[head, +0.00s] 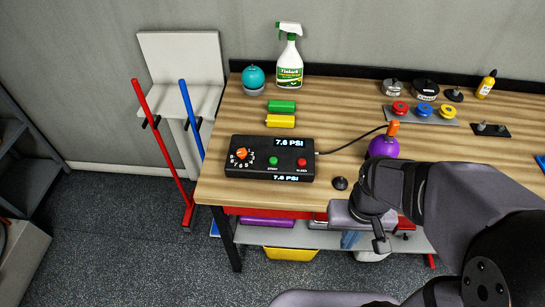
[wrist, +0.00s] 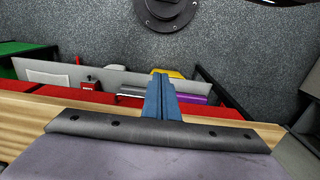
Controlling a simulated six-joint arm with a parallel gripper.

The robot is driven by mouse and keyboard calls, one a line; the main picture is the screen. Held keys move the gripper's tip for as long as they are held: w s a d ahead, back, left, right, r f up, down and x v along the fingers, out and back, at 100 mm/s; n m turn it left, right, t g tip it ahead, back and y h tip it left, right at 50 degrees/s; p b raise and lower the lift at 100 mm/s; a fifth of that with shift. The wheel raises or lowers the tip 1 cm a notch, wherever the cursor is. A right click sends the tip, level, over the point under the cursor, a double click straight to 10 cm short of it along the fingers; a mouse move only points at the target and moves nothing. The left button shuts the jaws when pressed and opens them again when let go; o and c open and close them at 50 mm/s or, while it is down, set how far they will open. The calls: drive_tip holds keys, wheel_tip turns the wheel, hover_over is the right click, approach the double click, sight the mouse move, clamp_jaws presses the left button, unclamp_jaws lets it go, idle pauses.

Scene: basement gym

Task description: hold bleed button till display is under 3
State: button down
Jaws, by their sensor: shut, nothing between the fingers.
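The black pump box (head: 243,169) lies on the wooden bench near its front left. Its displays (head: 289,142) read 7.6 PSI, on the top and on the front edge. The red bleed button (head: 301,162) is on the right of its top, and a green button (head: 273,160) is left of it. A thin hose runs from the box to a purple ball (head: 384,148) with an orange fitting. My gripper (head: 350,240) is shut and empty at the bench's front edge, right of and apart from the box. Its blue fingers (wrist: 160,96) show in the wrist view.
An orange dial (head: 241,153) is on the box's left. A small black knob (head: 340,183) stands between box and arm. Green and yellow blocks (head: 281,121) and a spray bottle (head: 289,62) are behind the box. A shelf with bins is under the bench.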

drive_tip(key=shift+r, duration=0.15)
drive_tip(key=s+d+r+g+p, duration=0.2)
drive_tip(key=s+r+g+p, duration=0.15)
drive_tip(key=p, duration=0.65)
drive_tip(key=w+d+n+t+h+p, duration=0.1)
drive_tip(key=w+d+n+h+p, duration=0.15)
drive_tip(key=w+d, duration=0.2)
drive_tip(key=w+a+f+n+t+y, duration=0.15)
drive_tip(key=w+n+t, duration=0.45)
drive_tip(key=w, duration=0.9)
drive_tip(key=w+a+r+n+t+y, duration=0.1)
drive_tip(key=w+a+r+n+y, duration=0.2)
drive_tip(key=a, duration=0.4)
drive_tip(key=w+a+r+n+t+y, duration=0.2)
drive_tip(key=w+a+r+n+y, duration=0.2)
drive_tip(key=w+a+n, duration=0.1)
drive_tip(key=a+n, duration=0.1)
drive_tip(key=a, duration=0.1)
drive_tip(key=shift+w+a+r+p, duration=0.15)
drive_tip(key=shift+w+a+p, duration=0.1)
drive_tip(key=shift+a+p, duration=0.1)
